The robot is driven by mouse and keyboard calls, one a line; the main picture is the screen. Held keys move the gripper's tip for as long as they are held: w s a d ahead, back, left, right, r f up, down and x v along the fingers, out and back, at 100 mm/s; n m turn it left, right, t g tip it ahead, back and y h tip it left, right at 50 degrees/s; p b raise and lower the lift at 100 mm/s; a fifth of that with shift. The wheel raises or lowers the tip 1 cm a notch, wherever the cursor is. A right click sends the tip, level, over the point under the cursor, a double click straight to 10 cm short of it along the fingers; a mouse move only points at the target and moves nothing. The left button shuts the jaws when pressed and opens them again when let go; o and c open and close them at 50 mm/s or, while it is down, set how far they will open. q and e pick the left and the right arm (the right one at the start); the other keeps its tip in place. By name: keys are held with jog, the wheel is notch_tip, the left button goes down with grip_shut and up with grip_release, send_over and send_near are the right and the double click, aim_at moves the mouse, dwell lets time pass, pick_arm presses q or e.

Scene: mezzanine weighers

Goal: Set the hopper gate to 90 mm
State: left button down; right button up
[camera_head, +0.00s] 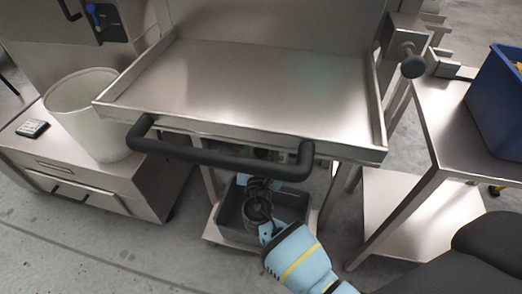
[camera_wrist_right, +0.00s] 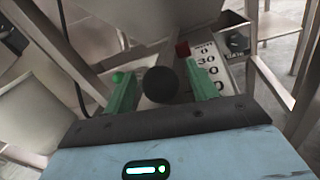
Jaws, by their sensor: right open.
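In the right wrist view a dark round knob (camera_wrist_right: 160,84) lies between the two green fingers of my right gripper (camera_wrist_right: 154,70), with a gap on each side. The gripper is open. A white scale plate (camera_wrist_right: 211,73) with black numbers, 30 among them, stands just right of the right finger, which partly hides it. In the head view my right gripper (camera_head: 277,156) reaches under the steel hopper tray (camera_head: 250,85), mostly hidden behind a black handle bar (camera_head: 220,158). My left gripper is out of view.
A grey bin (camera_head: 232,222) stands below my right wrist. A white bucket (camera_head: 85,115) stands on a steel cabinet (camera_head: 75,175) at left. A steel table (camera_head: 455,130) with a blue crate (camera_head: 500,105) is at right. A black-knobbed lever (camera_head: 412,67) sticks out by the tray's right side.

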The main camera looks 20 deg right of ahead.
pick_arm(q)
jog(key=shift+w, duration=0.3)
